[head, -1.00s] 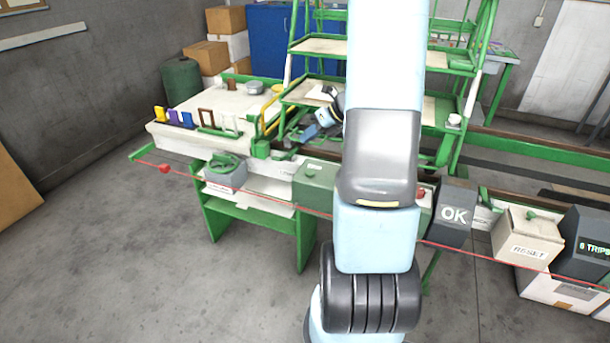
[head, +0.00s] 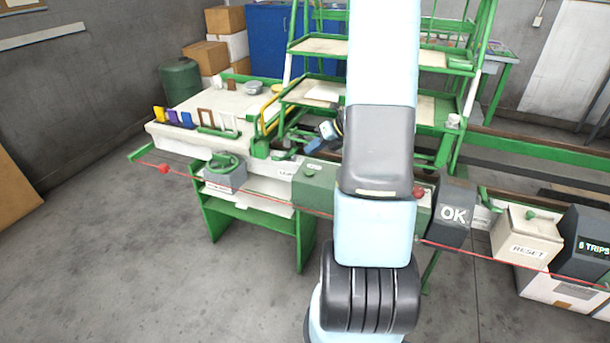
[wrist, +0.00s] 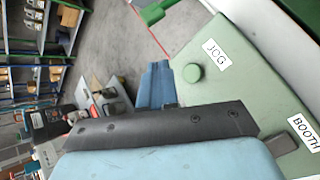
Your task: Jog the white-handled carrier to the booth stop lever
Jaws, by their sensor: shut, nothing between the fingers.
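A white upright frame (head: 229,123) stands beside a brown one on the pale bench top at left in the head view. I cannot tell for sure whether it is the white-handled carrier. A green control box (head: 315,188) shows below my gripper (head: 313,146) in the head view. In the wrist view its round green JOG button (wrist: 192,73) lies just right of my gripper (wrist: 155,68), whose blue fingers are shut and empty, apart from the button. A BOOTH label (wrist: 306,133) lies beside a grey block (wrist: 285,143). I cannot make out the booth stop lever for sure.
A red cord (head: 270,205) runs along the front of the line. The OK display (head: 453,213), RESET box (head: 527,238) and TRIPS display (head: 585,243) stand at right. A green shelf rack (head: 320,45) stands behind. The floor at left is clear.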

